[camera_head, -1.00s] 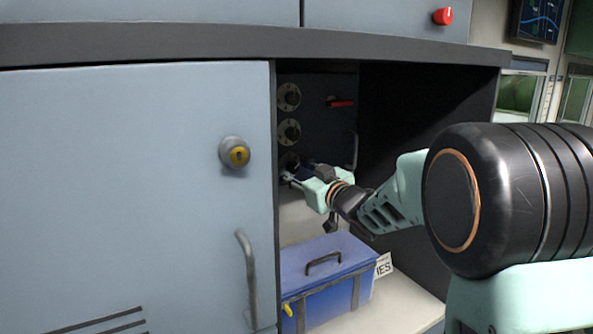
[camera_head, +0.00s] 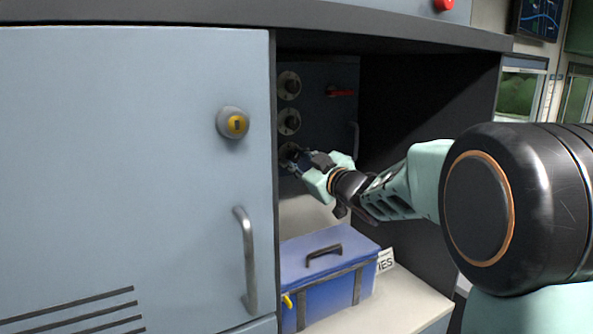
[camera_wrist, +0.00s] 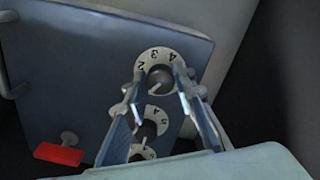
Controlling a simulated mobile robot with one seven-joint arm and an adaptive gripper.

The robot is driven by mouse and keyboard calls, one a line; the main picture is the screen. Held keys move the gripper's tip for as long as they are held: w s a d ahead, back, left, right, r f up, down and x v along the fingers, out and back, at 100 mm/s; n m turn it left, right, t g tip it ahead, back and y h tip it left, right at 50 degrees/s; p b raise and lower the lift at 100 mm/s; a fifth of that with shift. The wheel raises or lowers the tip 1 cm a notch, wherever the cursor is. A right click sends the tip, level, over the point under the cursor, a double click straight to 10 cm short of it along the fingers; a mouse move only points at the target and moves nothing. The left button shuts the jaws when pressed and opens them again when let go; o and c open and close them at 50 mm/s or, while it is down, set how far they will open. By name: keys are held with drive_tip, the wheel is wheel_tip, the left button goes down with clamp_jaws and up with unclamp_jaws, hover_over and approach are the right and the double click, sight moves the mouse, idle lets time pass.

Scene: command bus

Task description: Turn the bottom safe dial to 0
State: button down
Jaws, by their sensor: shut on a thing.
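The safe (camera_head: 340,110) stands inside the open cabinet bay, with a column of three round dials on its dark front. The bottom dial (camera_head: 287,151) is partly hidden by my gripper (camera_head: 295,160). In the wrist view the safe appears turned over, and the bottom dial (camera_wrist: 160,60) is the upper one, with a pale numbered ring. My gripper (camera_wrist: 160,82) has its two fingers on either side of this dial's knob, shut on it. The digits 2, 3 and 4 show on the ring; the rest is hidden. The middle dial (camera_wrist: 150,128) shows between the fingers.
The top dial (camera_head: 289,84) and a red handle (camera_head: 340,93) are on the safe. A blue box (camera_head: 325,275) with a black handle sits below my arm. A closed grey cabinet door (camera_head: 120,180) with a lock stands close on the left.

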drive_tip(key=n+b, duration=0.2)
drive_tip(key=shift+f+n, duration=0.25)
drive_tip(key=shift+n, duration=0.15)
drive_tip(key=shift+r+n+b, duration=0.2)
drive_tip(key=shift+n+b, duration=1.4)
drive_tip(key=shift+n, duration=0.3)
drive_tip(key=c, duration=1.6)
unclamp_jaws()
drive_tip(key=v, duration=1.2)
drive_tip(key=shift+w+d, duration=0.1)
